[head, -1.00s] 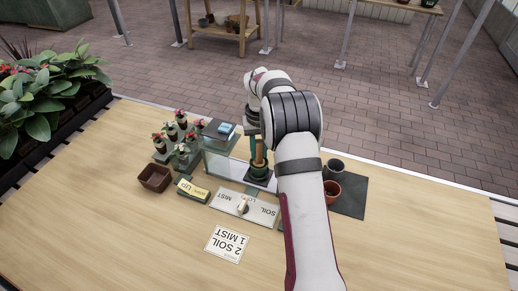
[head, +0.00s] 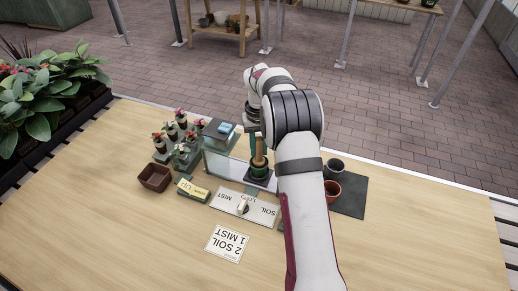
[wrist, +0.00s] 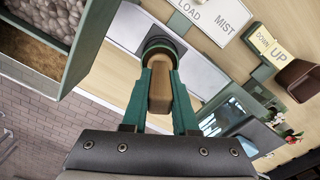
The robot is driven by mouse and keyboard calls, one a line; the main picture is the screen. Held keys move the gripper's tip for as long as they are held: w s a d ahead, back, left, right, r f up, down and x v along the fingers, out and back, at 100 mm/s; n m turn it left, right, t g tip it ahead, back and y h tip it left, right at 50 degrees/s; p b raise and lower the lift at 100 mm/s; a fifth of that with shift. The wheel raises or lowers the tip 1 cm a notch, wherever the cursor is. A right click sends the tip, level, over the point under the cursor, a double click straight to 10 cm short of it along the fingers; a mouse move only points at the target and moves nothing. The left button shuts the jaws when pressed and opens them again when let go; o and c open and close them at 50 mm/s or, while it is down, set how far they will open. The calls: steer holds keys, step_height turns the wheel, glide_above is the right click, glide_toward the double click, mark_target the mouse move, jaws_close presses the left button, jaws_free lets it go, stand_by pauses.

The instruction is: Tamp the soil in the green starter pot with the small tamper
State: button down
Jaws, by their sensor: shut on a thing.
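My gripper (wrist: 158,75) is shut on the wooden handle of the small tamper (wrist: 159,92), with a green finger on each side of it. In the head view the tamper (head: 259,149) stands roughly upright, over or in the dark green starter pot (head: 260,171). The pot's dark round rim (wrist: 159,42) shows beyond the fingertips in the wrist view. The tamper's lower end and the soil in the pot are hidden, so I cannot tell whether they touch.
A lever (head: 243,206) sits on the SOIL/LOAD/MIST panel in front. A yellow UP/DOWN sign (head: 193,190), an empty brown tray (head: 155,177) and small flowering pots (head: 181,150) stand left. A terracotta pot (head: 332,190) is right.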

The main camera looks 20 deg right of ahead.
mark_target(259, 139)
steer(key=shift+r, duration=0.1)
steer(key=shift+r, duration=3.4)
